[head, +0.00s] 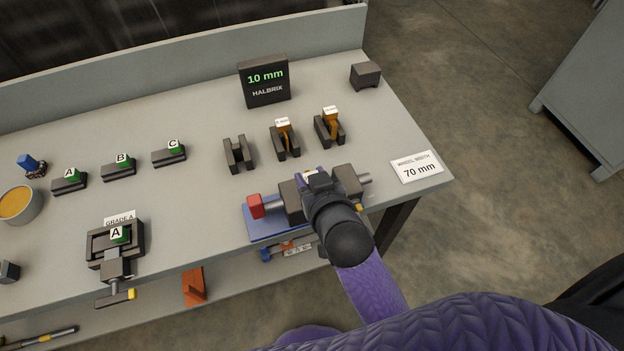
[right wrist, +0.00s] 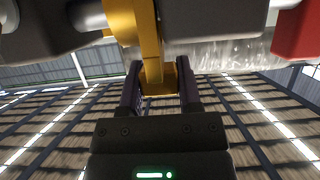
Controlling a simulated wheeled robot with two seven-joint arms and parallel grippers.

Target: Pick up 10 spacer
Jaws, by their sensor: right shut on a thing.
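In the head view my right gripper (head: 318,190) is over that device (head: 292,203), which has a red end (head: 256,206) and stands on a blue base (head: 262,229). Two orange spacers with white tops stand in the middle holder (head: 285,140) and right holder (head: 330,127). The left holder (head: 239,154) is empty. My left gripper is not in view.
A display (head: 264,81) reads "10 mm HALBRIX". A "70 mm" card (head: 417,167) lies near the table's right edge. Green-topped blocks A (head: 70,180), B (head: 119,169) and C (head: 170,155) stand left. A clamp-like fixture (head: 116,250) holds another A block.

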